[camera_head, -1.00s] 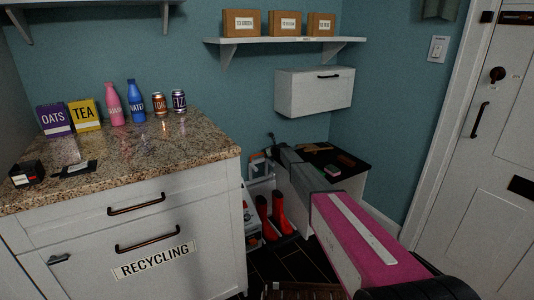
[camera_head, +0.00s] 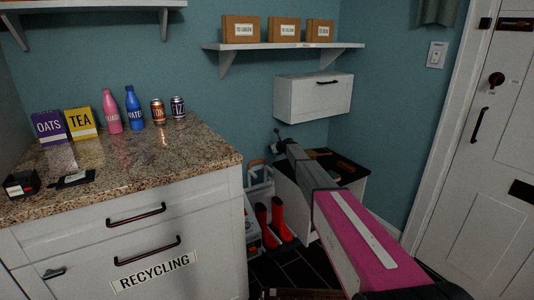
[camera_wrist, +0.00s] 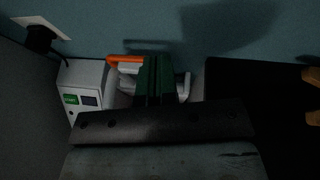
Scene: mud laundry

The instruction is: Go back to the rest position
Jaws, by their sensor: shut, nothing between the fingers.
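My arm reaches from the lower right of the head view, pink then grey, toward the corner beside the low dark-topped bench (camera_head: 350,183). My gripper (camera_head: 277,133) is at the far end, small and dark, near the blue wall. In the wrist view the green fingers of my gripper (camera_wrist: 155,62) are together with nothing between them. They point at the gap between a white box with a green label (camera_wrist: 82,85) and the dark bench top (camera_wrist: 245,85). An orange handle (camera_wrist: 125,59) shows beside the fingertips.
A granite counter (camera_head: 150,165) with bottles, cans and boxes stands at left. Red boots (camera_head: 279,218) stand under my arm. A white wall cabinet (camera_head: 312,98) and a shelf (camera_head: 345,45) hang above. A white door (camera_head: 490,170) is at right.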

